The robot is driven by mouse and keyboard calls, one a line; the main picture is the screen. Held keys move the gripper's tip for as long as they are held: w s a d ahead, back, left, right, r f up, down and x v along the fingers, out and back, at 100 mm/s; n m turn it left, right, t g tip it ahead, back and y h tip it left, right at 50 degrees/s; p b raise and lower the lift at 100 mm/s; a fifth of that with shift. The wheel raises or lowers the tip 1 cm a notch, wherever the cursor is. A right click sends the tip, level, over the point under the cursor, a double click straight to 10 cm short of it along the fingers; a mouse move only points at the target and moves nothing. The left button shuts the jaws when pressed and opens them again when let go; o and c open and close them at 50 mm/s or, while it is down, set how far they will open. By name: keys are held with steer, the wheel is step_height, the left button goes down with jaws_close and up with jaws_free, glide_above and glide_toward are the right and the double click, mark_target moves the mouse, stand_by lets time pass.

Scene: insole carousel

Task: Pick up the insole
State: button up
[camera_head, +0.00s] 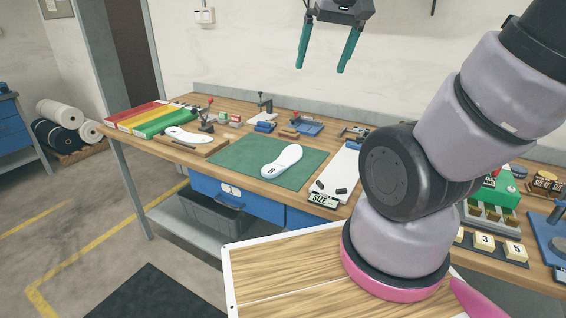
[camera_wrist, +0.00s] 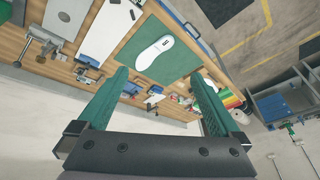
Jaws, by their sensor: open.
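A white insole (camera_head: 281,162) with a dark mark lies flat on a green mat (camera_head: 243,155) on the workbench. In the wrist view the insole (camera_wrist: 153,52) lies on the mat, beyond my fingertips. A second white insole (camera_head: 187,134) lies on a wooden board to the left of the mat. My gripper (camera_head: 328,50), with two teal fingers, is open and empty, high above the back of the bench. The gripper also shows in the wrist view (camera_wrist: 160,85), its fingers spread wide.
Small clamps and tools line the back, including a blue fixture (camera_head: 302,127). A white board with a SIZE sign (camera_head: 323,201) is right of the mat. Blue drawers (camera_head: 238,196) hang below.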

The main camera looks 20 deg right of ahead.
steer(key=w+f+n+g+h, duration=0.35)
steer(key=w+f+n, duration=0.25)
steer(key=f, duration=0.2)
steer(key=n+t+h, duration=0.8)
steer(key=n, duration=1.3)
glide_toward(278, 166)
steer(key=shift+g+y, duration=0.25)
steer(key=x, duration=0.5)
steer(key=shift+d+r, duration=0.15)
steer(key=shift+d, duration=0.05)
steer(key=c, duration=1.1)
steer(key=shift+r, duration=0.15)
